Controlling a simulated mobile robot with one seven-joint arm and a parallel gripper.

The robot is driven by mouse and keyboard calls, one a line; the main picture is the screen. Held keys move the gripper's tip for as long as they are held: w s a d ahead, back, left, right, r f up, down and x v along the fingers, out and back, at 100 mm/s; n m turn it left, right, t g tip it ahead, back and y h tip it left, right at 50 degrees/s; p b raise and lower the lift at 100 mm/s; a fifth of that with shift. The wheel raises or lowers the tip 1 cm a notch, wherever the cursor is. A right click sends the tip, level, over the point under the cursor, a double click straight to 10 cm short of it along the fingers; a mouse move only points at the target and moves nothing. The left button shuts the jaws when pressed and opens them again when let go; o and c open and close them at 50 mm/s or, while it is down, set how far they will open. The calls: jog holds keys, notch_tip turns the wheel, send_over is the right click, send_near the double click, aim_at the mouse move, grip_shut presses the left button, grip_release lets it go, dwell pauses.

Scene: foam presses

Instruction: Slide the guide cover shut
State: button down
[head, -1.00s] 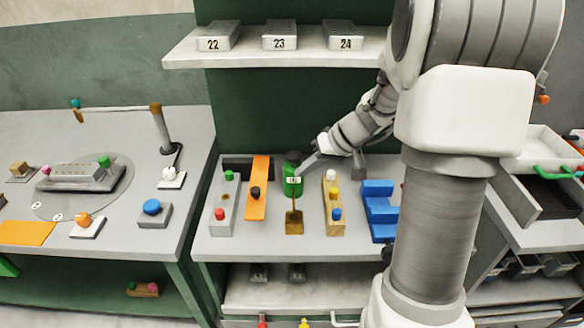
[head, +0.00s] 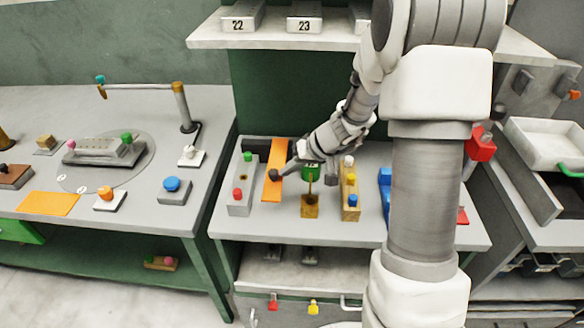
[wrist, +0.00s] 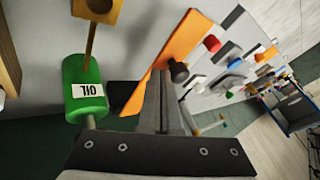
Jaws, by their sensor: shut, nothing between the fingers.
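The guide cover appears to be the long orange plate (head: 276,152) with a black knob (head: 274,175). It lies on the middle bench beside a dark block (head: 255,146). In the wrist view the orange plate (wrist: 176,44) runs diagonally, with the black knob (wrist: 178,72) close to my fingertips. My gripper (head: 287,169) is shut and empty, just right of the knob in the head view. In the wrist view my gripper's fingers (wrist: 160,76) are together beside the knob. I cannot tell whether they touch it.
A grey block with red and green knobs (head: 241,197) is left of the plate. A wooden block with knobs (head: 350,200) is to the right. Bench front is clear.

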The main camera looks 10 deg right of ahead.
jog(key=w+a+b, duration=0.3)
jog(key=a+b, duration=0.1)
jog(key=a, duration=0.5)
jog(key=shift+a+b, duration=0.3)
jog(key=shift+b, duration=0.1)
jog(key=shift+a, duration=0.1)
